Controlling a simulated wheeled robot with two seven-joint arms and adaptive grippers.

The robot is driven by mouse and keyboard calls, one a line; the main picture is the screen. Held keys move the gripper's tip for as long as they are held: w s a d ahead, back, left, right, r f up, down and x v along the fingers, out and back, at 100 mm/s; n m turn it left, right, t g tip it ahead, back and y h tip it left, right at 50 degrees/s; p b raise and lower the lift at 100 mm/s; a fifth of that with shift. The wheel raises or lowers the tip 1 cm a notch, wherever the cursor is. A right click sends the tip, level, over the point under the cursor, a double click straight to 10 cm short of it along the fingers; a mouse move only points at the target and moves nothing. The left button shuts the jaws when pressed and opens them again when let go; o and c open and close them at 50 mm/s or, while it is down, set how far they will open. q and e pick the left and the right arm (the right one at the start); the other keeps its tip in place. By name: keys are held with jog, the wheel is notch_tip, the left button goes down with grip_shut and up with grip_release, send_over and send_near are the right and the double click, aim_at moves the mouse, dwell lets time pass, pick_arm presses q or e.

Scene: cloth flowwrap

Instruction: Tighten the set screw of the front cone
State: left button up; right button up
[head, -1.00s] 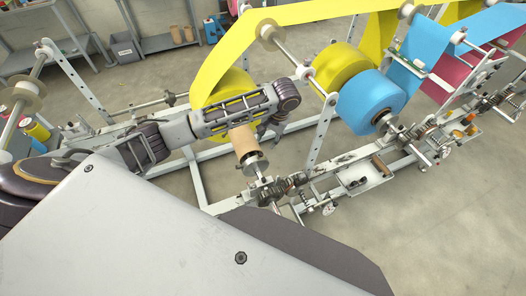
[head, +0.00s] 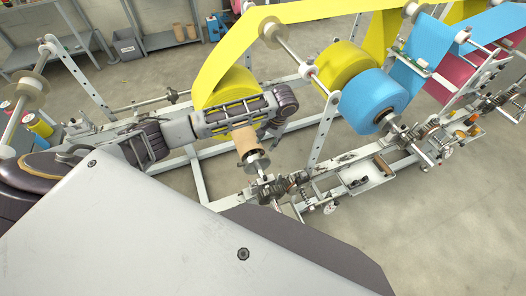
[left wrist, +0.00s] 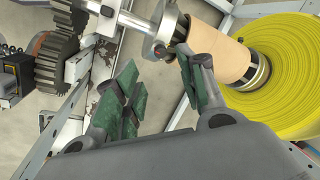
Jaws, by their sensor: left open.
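The front cone (left wrist: 160,28) is a metal collar and flange on the shaft, at the near end of a tan cardboard core (left wrist: 218,52). In the head view the cone (head: 256,161) sits below the core (head: 247,138). A small reddish spot (left wrist: 157,50) shows on the collar; I cannot tell whether it is the set screw. My left gripper (left wrist: 157,72) has green-padded fingers apart and empty. In the left wrist view its fingertips appear just below the collar and core; contact is not clear. My right gripper is not in view.
A yellow roll (left wrist: 285,65) is behind the core. Dark gears (left wrist: 58,55) lie left of the cone. Yellow (head: 345,66) and blue (head: 372,98) rolls hang to the right, beyond an upright post (head: 322,130). Open floor (head: 440,215) lies at lower right.

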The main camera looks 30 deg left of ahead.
aim_at(262, 153)
pick_arm(q)
jog(key=x, duration=0.9)
jog(key=shift+f, duration=0.35)
